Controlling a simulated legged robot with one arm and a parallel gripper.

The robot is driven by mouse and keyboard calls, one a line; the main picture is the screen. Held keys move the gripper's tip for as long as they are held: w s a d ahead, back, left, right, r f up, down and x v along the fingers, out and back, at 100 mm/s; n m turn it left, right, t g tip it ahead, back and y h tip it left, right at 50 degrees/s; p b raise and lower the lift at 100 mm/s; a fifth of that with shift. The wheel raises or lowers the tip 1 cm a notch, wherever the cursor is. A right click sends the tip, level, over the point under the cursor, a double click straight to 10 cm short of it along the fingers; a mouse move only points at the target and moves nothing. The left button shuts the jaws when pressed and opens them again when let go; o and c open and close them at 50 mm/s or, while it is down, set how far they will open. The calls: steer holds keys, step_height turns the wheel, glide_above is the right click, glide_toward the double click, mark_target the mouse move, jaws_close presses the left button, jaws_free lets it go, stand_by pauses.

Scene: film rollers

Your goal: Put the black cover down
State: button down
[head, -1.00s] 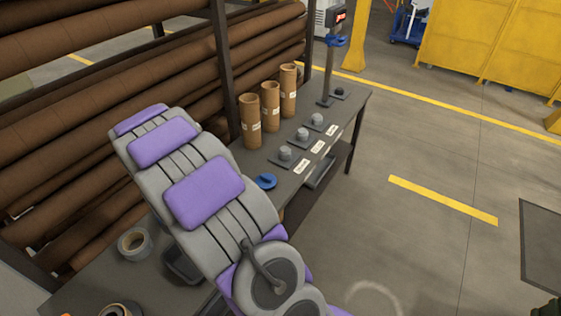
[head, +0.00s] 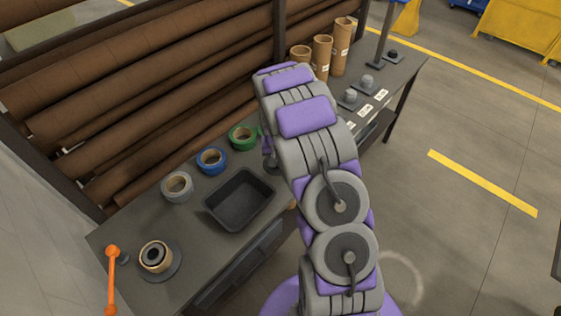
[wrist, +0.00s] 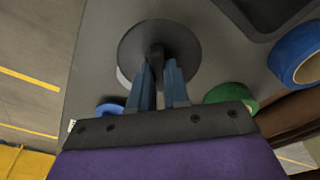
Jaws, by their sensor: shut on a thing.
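The black cover (wrist: 135,42) is a dark round disc with a short central knob, seen from above in the wrist view. My gripper (wrist: 158,68) has its two blue-grey fingers closed on that knob. The cover hangs over or sits on the grey table top; I cannot tell whether it touches. In the head view my arm hides most of the gripper and the cover, close to the green tape roll (head: 243,137).
On the table (head: 110,235) are a black tray (head: 212,207), a blue tape roll (head: 211,160), a grey tape roll (head: 177,186) and a brown roll (head: 155,257) on a round base. An orange handle (head: 112,275) stands at the left. Cardboard tubes (head: 322,55) stand farther back.

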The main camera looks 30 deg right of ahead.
mark_target(277, 165)
step_height(277, 165, down, 4)
steer(key=shift+s+f+b, duration=0.1)
steer(key=shift+f+b, duration=0.1)
steer(key=shift+b, duration=0.1)
steer(key=shift+a, duration=0.15)
steer(key=c, duration=1.4)
jaws_free()
steer(key=o, duration=0.3)
